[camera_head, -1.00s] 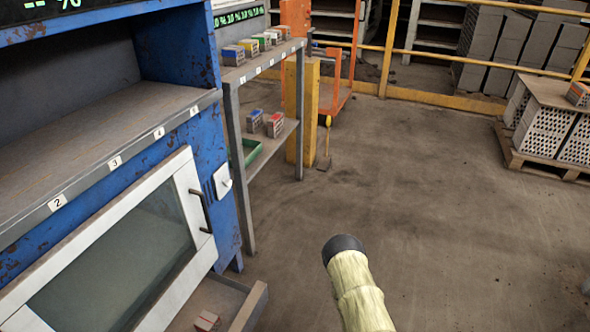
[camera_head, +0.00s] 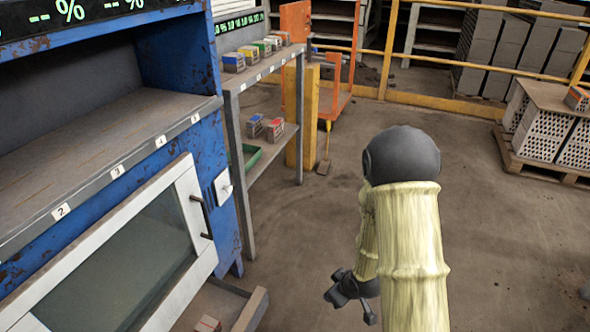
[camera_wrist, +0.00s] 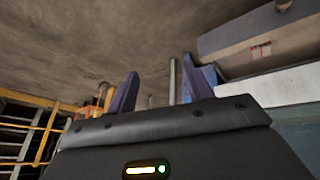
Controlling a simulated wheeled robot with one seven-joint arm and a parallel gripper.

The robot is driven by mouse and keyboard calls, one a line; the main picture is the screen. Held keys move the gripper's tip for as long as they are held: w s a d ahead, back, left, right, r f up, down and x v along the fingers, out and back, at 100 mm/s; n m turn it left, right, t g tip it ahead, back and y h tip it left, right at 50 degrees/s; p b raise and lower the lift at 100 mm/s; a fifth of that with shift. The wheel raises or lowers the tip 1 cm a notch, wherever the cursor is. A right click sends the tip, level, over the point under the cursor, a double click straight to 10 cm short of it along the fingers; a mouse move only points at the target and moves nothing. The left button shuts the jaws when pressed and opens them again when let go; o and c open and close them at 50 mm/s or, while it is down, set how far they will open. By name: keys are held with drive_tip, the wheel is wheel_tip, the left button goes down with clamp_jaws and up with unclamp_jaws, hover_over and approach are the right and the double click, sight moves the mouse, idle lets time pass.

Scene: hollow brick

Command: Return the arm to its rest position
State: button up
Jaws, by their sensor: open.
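My gripper (camera_head: 350,300) hangs low in front of my raised, folded arm in the head view, over open floor to the right of the blue cabinet. Its fingers are apart and nothing shows between them. In the wrist view the two dark fingers of my gripper (camera_wrist: 155,92) stand apart with only floor and distant things behind them. My upper arm hides part of the wrist in the head view.
The blue cabinet (camera_head: 222,150) has a white-framed glass door (camera_head: 188,215) and numbered slots. Below is an open drawer (camera_head: 250,310) with a small brick (camera_head: 207,324). A grey shelf (camera_head: 240,78) holds several small bricks. A brick pallet (camera_head: 545,168) stands right. Middle floor is clear.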

drive_tip(key=s+d+r+m+g+h+p, duration=0.1)
drive_tip(key=s+d+r+m, duration=0.1)
drive_tip(key=s+r+m, duration=0.5)
drive_tip(key=s+d+r+m+g+h, duration=0.15)
drive_tip(key=s+r, duration=0.25)
drive_tip(key=r, duration=0.8)
drive_tip(key=w+p+v, duration=0.2)
drive_tip(key=p+v, duration=1)
drive_tip(key=w+d+r+p+v, duration=0.1)
drive_tip(key=w+p+v, duration=0.2)
drive_tip(key=p+v, duration=0.9)
drive_tip(key=w+r+p+v, duration=0.1)
drive_tip(key=w+p+v, duration=0.2)
drive_tip(key=p+v, duration=0.9)
drive_tip(key=shift+w+d+r+p, duration=0.15)
drive_tip(key=shift+d+r+p, duration=0.2)
drive_tip(key=shift+p, duration=0.75)
drive_tip(key=shift+f+y, duration=0.15)
drive_tip(key=shift+y, duration=0.1)
drive_tip(key=shift+c, duration=0.4)
